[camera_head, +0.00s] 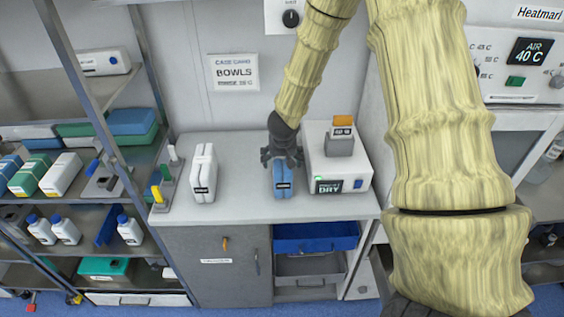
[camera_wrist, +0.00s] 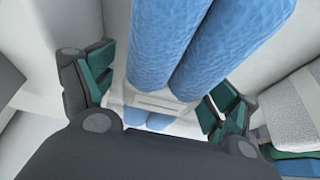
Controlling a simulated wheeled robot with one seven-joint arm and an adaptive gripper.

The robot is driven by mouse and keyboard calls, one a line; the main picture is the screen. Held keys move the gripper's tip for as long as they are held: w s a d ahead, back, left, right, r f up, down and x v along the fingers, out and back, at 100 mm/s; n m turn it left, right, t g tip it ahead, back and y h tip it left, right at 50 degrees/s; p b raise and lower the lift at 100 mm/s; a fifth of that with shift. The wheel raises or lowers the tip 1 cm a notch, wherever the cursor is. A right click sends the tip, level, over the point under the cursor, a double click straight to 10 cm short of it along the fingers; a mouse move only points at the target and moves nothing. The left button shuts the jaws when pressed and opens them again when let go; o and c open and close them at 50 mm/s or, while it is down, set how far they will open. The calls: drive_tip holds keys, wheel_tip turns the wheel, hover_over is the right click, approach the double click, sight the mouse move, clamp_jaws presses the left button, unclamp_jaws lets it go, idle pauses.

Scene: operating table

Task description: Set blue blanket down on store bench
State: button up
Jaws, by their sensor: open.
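The blue blanket (camera_head: 284,181) is a folded blue bundle with a pale label band. It stands on the pale store bench (camera_head: 240,195), left of the DRY unit. My gripper (camera_head: 282,160) is at its upper part, coming down from above. In the wrist view the blue blanket (camera_wrist: 170,45) shows as two blue rolls with a white band. The fingers of my gripper (camera_wrist: 163,98) are spread on either side of it, with visible gaps. The blanket's underside is hidden.
A white blanket (camera_head: 203,175) stands on the bench to the left. The DRY unit (camera_head: 340,178) is close on the right, with a grey and orange block (camera_head: 342,137) on top. Small coloured clips (camera_head: 160,190) stand at the bench's left edge. Bare bench lies between the two blankets.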

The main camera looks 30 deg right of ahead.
drive_tip(key=shift+p+v, duration=0.35)
drive_tip(key=shift+v, duration=4.85)
